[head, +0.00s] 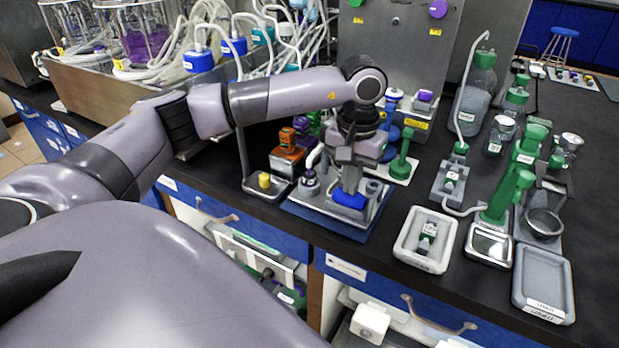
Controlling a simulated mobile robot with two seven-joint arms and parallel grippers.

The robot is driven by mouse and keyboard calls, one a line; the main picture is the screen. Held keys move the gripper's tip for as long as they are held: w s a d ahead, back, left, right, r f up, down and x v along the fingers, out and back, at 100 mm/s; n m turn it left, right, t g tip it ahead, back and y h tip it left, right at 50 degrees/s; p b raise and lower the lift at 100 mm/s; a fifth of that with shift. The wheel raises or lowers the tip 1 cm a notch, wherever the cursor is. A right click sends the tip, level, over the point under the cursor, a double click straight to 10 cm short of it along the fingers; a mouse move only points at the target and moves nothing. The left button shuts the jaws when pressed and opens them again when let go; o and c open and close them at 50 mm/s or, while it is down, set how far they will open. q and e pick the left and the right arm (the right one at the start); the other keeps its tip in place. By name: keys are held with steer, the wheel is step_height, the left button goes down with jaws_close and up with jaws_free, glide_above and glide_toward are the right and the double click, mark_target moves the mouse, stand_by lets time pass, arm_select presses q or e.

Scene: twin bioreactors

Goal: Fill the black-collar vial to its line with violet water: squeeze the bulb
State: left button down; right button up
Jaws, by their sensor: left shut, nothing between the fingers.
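My left gripper (350,182) points down from the arm that crosses the picture. Its fingers are shut and empty, just above or touching a blue bulb-like pad (349,200) on a small grey stand; I cannot tell which. A small vial with a dark collar (310,184) stands just left of the gripper on the same blue mat (325,222). Its fill line and level are too small to read. A glass vessel with violet liquid (144,44) stands at the back left. My right gripper is not in view.
A green-handled stand (403,160) is close on the right. Grey trays (401,246) and green-capped bottles (476,90) fill the right side. The bench's front edge is near.

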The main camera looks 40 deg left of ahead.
arm_select(q)
steer(key=shift+f, duration=0.1)
steer(key=shift+f+b, duration=0.6)
steer(key=shift+f, duration=0.05)
steer(key=shift+r+p, duration=1.05)
steer(key=shift+r, duration=0.55)
steer(key=shift+f, duration=0.15)
steer(key=shift+f+b, duration=0.65)
steer(key=shift+f, duration=0.2)
steer(key=shift+f+b, duration=0.55)
steer(key=shift+b, duration=0.05)
steer(key=shift+r+p, duration=1)
steer(key=shift+r, duration=0.45)
